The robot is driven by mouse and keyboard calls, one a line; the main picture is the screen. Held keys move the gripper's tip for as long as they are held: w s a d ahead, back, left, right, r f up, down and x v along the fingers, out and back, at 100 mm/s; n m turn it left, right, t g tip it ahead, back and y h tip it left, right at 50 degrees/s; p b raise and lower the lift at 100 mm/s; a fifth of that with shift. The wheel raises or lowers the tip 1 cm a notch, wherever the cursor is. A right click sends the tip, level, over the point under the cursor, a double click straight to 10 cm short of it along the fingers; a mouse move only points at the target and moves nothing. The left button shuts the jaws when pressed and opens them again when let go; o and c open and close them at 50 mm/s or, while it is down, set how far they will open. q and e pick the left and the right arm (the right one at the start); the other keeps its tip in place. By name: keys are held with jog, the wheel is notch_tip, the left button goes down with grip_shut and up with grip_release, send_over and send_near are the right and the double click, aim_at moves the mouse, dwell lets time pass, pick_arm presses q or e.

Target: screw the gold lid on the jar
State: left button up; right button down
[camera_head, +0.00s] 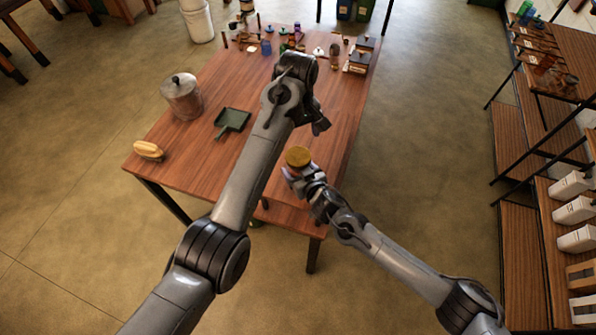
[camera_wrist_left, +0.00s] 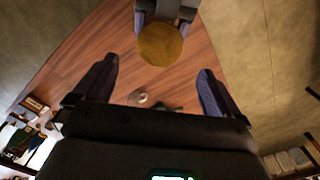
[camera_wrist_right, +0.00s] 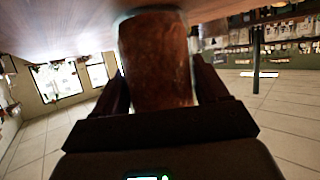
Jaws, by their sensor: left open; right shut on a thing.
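The gold lid (camera_head: 298,156) is a round disc on top of the jar near the table's right front part. Whether it is screwed down or only resting cannot be told. The jar (camera_wrist_right: 158,60) is glass with reddish-brown contents and fills the space between the right fingers in the right wrist view. My right gripper (camera_head: 294,172) is shut on the jar from the side. My left gripper (camera_head: 320,127) is open and empty, beyond the lid in the head view. The left wrist view shows the lid (camera_wrist_left: 160,44) ahead, between and past the spread left fingers (camera_wrist_left: 156,72).
The wooden table (camera_head: 190,150) holds a lidded metal pot (camera_head: 182,97), a green dustpan (camera_head: 232,121) and a yellow-handled brush (camera_head: 149,150) at the left. Several small items crowd its far end. A shelf (camera_head: 540,140) stands apart at the right.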

aim_at(298, 156)
dwell(0.3)
pick_arm(q)
jog(key=shift+f, duration=4)
jog(key=c, duration=1.1)
jog(key=m, duration=0.6)
jog(key=shift+m, duration=0.3)
jog(key=o, duration=1.1)
jog(key=shift+o, duration=0.2)
